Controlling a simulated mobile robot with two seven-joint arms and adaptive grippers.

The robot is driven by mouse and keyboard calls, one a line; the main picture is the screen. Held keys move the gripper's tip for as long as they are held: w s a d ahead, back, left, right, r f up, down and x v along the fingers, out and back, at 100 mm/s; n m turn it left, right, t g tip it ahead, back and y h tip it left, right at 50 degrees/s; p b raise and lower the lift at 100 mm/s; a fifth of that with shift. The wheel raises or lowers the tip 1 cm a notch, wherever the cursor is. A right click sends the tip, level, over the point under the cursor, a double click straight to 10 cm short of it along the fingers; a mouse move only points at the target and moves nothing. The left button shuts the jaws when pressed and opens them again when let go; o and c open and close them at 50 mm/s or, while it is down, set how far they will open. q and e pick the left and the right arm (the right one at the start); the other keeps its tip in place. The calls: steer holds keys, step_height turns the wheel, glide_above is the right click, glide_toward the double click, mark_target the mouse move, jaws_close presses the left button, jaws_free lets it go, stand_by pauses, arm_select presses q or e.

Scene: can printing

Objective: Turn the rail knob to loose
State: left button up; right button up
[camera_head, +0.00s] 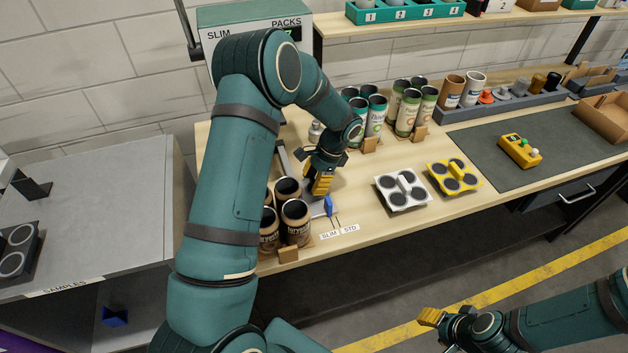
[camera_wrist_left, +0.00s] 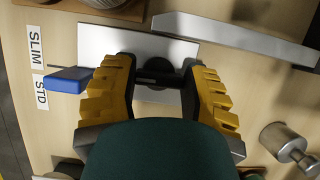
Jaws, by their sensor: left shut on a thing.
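My left gripper (camera_head: 322,185) points down over the rail at the table's front left. In the left wrist view its yellow fingers (camera_wrist_left: 160,62) close around the black rail knob (camera_wrist_left: 158,75), which sits on a grey metal plate (camera_wrist_left: 105,38). The fingers and wrist hide parts of the knob. A blue pointer (camera_head: 329,206) sticks out beside the plate; it also shows in the left wrist view (camera_wrist_left: 66,80), nearest the STD label (camera_wrist_left: 40,92). The SLIM label (camera_wrist_left: 35,46) is next to it. My right gripper (camera_head: 431,317) hangs in front of the table, its opening unclear.
Brown cans (camera_head: 296,222) stand left of the rail, close to my left arm. Green cans (camera_head: 375,115) stand behind it. A white can holder (camera_head: 402,188) and a yellow one (camera_head: 454,176) lie to the right. A metal weight-like piece (camera_wrist_left: 287,147) is near the gripper.

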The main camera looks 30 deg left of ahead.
arm_select(q)
steer(key=n+g+h, duration=0.1)
steer(key=n, duration=0.2)
steer(key=shift+n, duration=0.4)
steer(key=o, duration=0.9)
steer(key=v, duration=1.2)
steer(key=shift+s+a, duration=0.1)
